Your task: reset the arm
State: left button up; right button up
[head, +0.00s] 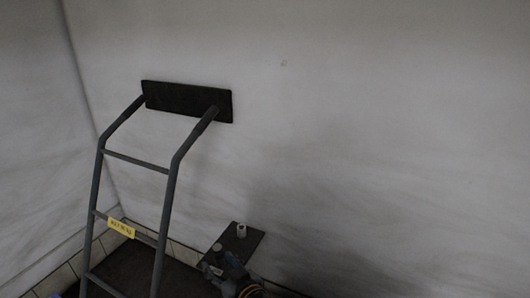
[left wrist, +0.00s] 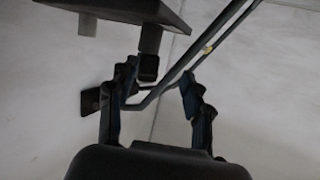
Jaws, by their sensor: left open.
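My left gripper (head: 222,268) is low in the head view, just below a small dark plate. It also shows in the left wrist view (left wrist: 160,78), with its two fingers spread apart. I see nothing clamped between them. A dark short cylinder (left wrist: 150,45) under the dark plate (left wrist: 120,8) appears close to the left finger; I cannot tell whether they touch. My right gripper is in neither view.
The dark plate (head: 248,243) carries a small white cylinder (head: 241,231). A grey metal tube frame (head: 170,205) with a black panel (head: 188,101) and a yellow label (head: 121,228) stands to the left. Pale walls (head: 380,130) enclose the space.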

aim_at(219, 248)
pick_arm(q)
jog(key=shift+n, duration=0.3)
jog(key=w, duration=0.1)
jog(key=w+a, duration=0.1)
jog(key=w, duration=0.3)
jog(key=shift+w+a+r, duration=0.1)
jog(key=shift+a+r, duration=0.15)
jog(key=shift+a, duration=0.1)
jog(key=shift+r+p, duration=0.3)
jog(key=shift+p, duration=0.05)
